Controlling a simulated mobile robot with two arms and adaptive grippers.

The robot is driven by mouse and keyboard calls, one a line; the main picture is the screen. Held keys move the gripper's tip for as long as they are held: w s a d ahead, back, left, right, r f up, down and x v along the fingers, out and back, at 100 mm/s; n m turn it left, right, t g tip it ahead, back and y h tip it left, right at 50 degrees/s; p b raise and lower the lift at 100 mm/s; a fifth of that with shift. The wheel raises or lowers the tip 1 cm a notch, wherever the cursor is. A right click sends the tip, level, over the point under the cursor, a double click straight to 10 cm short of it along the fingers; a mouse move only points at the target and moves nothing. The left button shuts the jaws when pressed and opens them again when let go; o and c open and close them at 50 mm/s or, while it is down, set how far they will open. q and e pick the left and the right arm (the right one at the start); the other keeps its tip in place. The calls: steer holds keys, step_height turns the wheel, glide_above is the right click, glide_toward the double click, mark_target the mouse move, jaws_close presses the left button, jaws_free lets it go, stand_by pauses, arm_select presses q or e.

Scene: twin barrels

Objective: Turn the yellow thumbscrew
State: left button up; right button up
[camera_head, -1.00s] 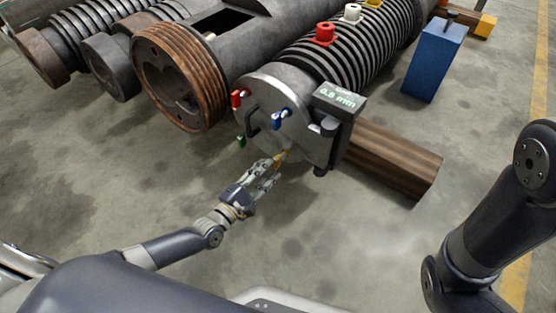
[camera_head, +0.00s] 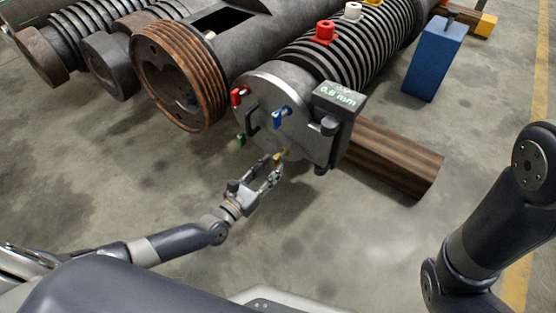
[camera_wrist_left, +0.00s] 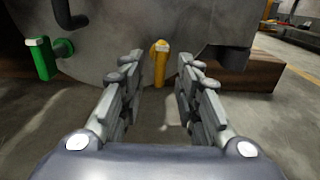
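The yellow thumbscrew (camera_wrist_left: 160,62) sits low on the round metal end plate (camera_head: 262,92). In the left wrist view it stands upright, between and just beyond my open fingertips (camera_wrist_left: 161,65), with gaps on both sides. In the head view the thumbscrew (camera_head: 286,151) is small and partly hidden by my left gripper (camera_head: 273,166). The gripper is open and holds nothing. My right arm shows at the right edge of the head view, but its gripper is out of frame.
Red (camera_head: 237,97), blue (camera_head: 282,116) and green (camera_head: 240,141) thumbscrews share the plate. A wooden beam (camera_head: 395,160) lies under the barrel. The floor in front is clear.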

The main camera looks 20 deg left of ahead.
mark_target(275, 165)
arm_select(q)
steer(key=shift+b+x, duration=0.8)
steer(key=shift+x, duration=1.05)
jaws_close()
